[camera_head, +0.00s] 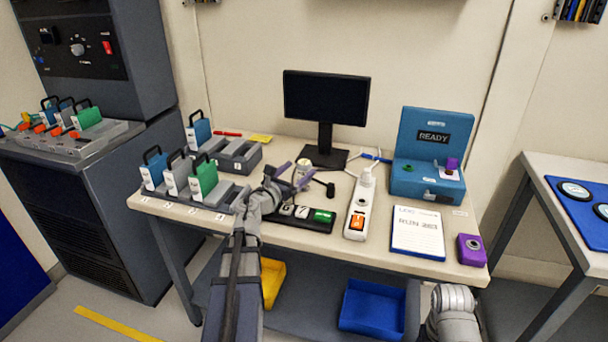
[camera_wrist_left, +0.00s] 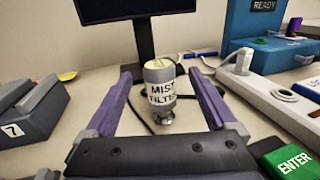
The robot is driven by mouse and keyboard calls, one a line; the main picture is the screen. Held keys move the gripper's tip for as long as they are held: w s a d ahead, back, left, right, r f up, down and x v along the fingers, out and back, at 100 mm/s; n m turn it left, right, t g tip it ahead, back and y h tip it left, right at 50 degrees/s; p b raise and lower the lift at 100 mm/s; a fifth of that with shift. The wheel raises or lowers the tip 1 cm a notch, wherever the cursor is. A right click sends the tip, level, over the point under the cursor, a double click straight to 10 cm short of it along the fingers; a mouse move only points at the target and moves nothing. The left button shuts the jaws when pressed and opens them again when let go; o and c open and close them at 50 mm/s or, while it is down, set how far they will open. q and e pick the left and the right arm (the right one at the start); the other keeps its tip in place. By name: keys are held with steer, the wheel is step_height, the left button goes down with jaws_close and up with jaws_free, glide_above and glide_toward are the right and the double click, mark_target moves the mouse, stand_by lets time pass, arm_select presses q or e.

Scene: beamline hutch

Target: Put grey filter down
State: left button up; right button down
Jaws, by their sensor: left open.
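The grey filter (camera_wrist_left: 160,92) is a small upright cylinder with a white label reading MIST and a partly readable second word, a pale yellow top and a metal fitting at its base. It stands on the table in front of the monitor, and its top also shows in the head view (camera_head: 303,167). My left gripper (camera_wrist_left: 163,84) has its purple fingers spread, one on each side of the filter, with visible gaps. In the head view the left gripper (camera_head: 291,173) partly hides the filter. My right gripper is out of view; only a grey part of my right arm shows at the bottom.
A black monitor (camera_head: 326,97) stands behind. A black key panel (camera_head: 290,219) with a green ENTER key lies in front, and a white power strip (camera_head: 361,204) to the right. Grey slotted racks (camera_head: 200,190) stand left, a teal READY case (camera_head: 428,153) right.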

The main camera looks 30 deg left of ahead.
arm_select(q)
steer(key=w, duration=0.5)
steer(key=shift+r, duration=0.1)
steer(key=shift+s, duration=0.1)
steer(key=shift+c, duration=0.2)
jaws_close()
